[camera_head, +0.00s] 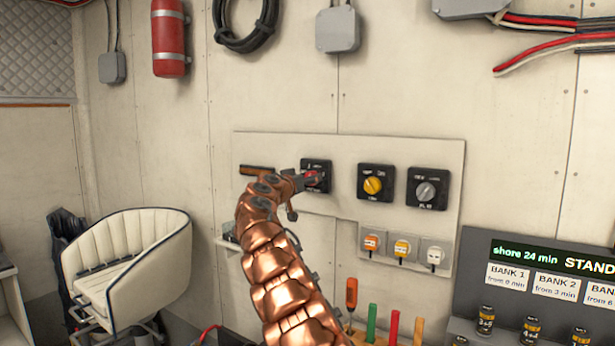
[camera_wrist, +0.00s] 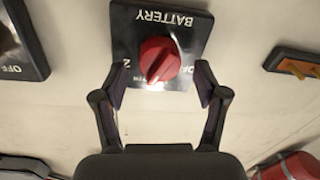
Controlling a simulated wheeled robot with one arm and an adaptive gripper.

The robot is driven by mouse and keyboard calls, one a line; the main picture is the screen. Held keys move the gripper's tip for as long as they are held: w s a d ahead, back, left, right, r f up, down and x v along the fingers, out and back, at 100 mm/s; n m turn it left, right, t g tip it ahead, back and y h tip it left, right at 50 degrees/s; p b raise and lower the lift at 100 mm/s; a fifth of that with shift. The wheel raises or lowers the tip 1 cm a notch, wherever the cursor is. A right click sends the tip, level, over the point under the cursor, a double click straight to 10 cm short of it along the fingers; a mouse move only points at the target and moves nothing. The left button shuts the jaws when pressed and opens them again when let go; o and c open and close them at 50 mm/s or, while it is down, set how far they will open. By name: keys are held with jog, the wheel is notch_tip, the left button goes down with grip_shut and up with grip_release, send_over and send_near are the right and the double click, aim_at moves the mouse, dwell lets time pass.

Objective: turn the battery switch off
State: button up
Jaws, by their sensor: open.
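The battery switch is a black square plate (camera_wrist: 188,28) marked BATTERY, upside down in the wrist view, with a red knob (camera_wrist: 158,60). A pale pointer line on the knob points down and slightly left there. A "2" shows left of the knob, and a partly hidden label below it. In the head view the switch plate (camera_head: 317,165) is partly covered by my gripper (camera_head: 312,182). My gripper (camera_wrist: 161,84) is open, its fingers on either side of the knob's lower part with gaps to it. I cannot tell whether the fingertips touch the plate.
Right of the battery switch are a yellow-knob switch (camera_head: 373,186) and a grey-knob switch (camera_head: 426,191). Below them are several small plugs or breakers (camera_head: 402,249). An orange-and-black item (camera_head: 257,171) is mounted at left. Upright tools (camera_head: 371,322) stand below the panel.

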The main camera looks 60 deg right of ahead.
jog(key=shift+d+r, duration=0.1)
jog(key=shift+d, duration=0.3)
jog(key=c, duration=1.1)
jog(key=shift+c, duration=0.2)
